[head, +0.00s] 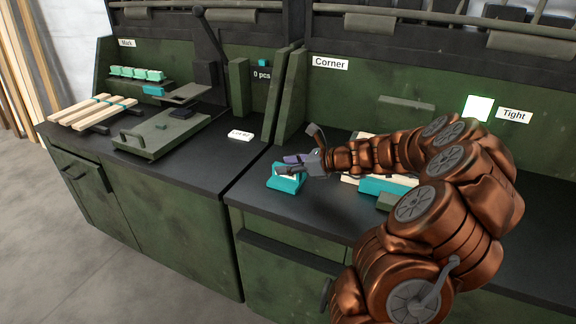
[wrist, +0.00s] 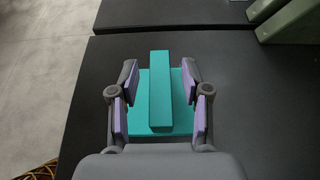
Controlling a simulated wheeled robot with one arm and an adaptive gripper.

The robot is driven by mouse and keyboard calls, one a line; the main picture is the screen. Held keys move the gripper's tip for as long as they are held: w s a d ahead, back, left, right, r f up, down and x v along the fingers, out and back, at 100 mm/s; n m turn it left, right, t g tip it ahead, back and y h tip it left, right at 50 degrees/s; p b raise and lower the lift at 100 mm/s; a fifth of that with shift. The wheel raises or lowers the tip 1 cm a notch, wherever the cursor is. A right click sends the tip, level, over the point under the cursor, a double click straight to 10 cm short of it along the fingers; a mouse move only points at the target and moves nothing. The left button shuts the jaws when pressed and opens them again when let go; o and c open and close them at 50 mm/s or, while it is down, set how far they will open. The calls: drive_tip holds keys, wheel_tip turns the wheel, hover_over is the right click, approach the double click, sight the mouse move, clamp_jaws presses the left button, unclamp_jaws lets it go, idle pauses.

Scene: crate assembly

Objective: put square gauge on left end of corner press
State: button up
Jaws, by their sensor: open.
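A teal piece, which looks like the square gauge (wrist: 160,92), has a flat base with a raised bar along its middle. It sits on the dark bench top near the front left of the Corner station, and it also shows in the head view (head: 285,184). My gripper (wrist: 159,95) is open, with its lilac-padded fingers on either side of the raised bar and visible gaps to it. In the head view my gripper (head: 297,168) is just above the piece. A part of what looks like the corner press (head: 388,187), teal with pale wood, lies to the right, largely hidden behind my arm.
A green divider (head: 290,95) separates the Corner station from the Mark station. At the Mark station are a green lever press (head: 160,133), wooden slats (head: 95,110) and several small teal blocks (head: 137,73). The bench top between the teal piece and the divider is mostly clear.

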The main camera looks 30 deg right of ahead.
drive_tip(key=p+v, duration=0.2)
drive_tip(key=v, duration=1)
drive_tip(key=s+a+f+n+g+y, duration=0.1)
drive_tip(key=s+a+n+g, duration=0.2)
drive_tip(key=a+n+g, duration=0.75)
drive_tip(key=s+a+n+t, duration=0.1)
drive_tip(key=s+a+n, duration=0.3)
drive_tip(key=a, duration=1.3)
drive_tip(key=s+a+f+n+g+h, duration=0.3)
drive_tip(key=s+a+n, duration=0.2)
drive_tip(key=s+n, duration=0.35)
drive_tip(key=s+d+f+n+g+h, duration=0.1)
drive_tip(key=s+d+n+h, duration=0.2)
drive_tip(key=s, duration=0.8)
drive_tip(key=n+h, duration=0.2)
drive_tip(key=n, duration=0.1)
drive_tip(key=shift+s+d+f+n+g, duration=0.2)
drive_tip(key=shift+s+d+n+g, duration=0.05)
drive_tip(key=shift+s+n+g, duration=0.15)
drive_tip(key=shift+w, duration=0.1)
drive_tip(key=s+p+v, duration=0.2)
drive_tip(key=p+v, duration=0.8)
drive_tip(key=s+r+p+v, duration=0.1)
drive_tip(key=s+p+v, duration=0.2)
drive_tip(key=p+v, duration=0.7)
drive_tip(key=shift+s+r+t, duration=0.35)
drive_tip(key=shift+r+t, duration=0.1)
drive_tip(key=shift+r, duration=0.35)
